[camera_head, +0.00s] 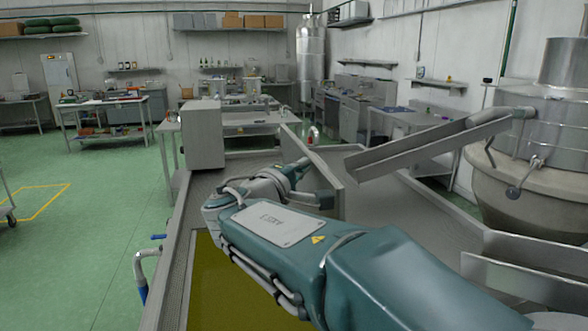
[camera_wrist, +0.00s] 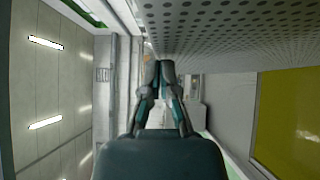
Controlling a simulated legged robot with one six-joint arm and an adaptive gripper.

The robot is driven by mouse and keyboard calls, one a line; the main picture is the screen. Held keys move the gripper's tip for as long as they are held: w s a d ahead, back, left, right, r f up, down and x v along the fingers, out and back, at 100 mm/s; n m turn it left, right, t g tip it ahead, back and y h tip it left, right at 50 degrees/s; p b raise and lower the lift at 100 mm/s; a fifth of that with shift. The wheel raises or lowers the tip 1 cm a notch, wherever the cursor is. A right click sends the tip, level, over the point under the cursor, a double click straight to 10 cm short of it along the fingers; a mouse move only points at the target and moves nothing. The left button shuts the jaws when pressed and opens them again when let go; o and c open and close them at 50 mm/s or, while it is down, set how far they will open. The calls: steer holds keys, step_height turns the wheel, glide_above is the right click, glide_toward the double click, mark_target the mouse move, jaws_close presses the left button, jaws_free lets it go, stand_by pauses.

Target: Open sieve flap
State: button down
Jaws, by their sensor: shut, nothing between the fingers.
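A flat grey panel (camera_head: 318,163), which looks like the sieve flap, stands raised and tilted over the long metal trough. In the wrist view a perforated grey plate (camera_wrist: 225,28), likely the same flap, fills the top right beside my fingers. My gripper (camera_wrist: 158,66) is shut and empty, its fingertips close to the plate's edge; I cannot tell whether they touch. In the head view my gripper (camera_head: 298,166) is small and partly hidden by my forearm, just left of the panel. Yellow-green liquid (camera_head: 206,285) shows in the trough; it also shows in the wrist view (camera_wrist: 292,122).
A sloping metal chute (camera_head: 425,148) runs from a large round tank (camera_head: 530,170) at right towards the panel. A grey box (camera_head: 203,135) stands at the trough's far left corner. Blue-handled pipework (camera_head: 143,268) sticks out at the left. Green floor (camera_head: 90,215) is open further left.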

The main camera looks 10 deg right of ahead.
steer(key=shift+d, duration=0.15)
steer(key=d+m+g+y, duration=0.1)
steer(key=d+m, duration=0.1)
steer(key=d, duration=0.6)
steer(key=shift+d+r+g+y, duration=0.2)
steer(key=shift+d+g+y, duration=0.1)
steer(key=shift+d, duration=0.05)
steer(key=shift+a+r, duration=0.1)
steer(key=shift+a, duration=0.15)
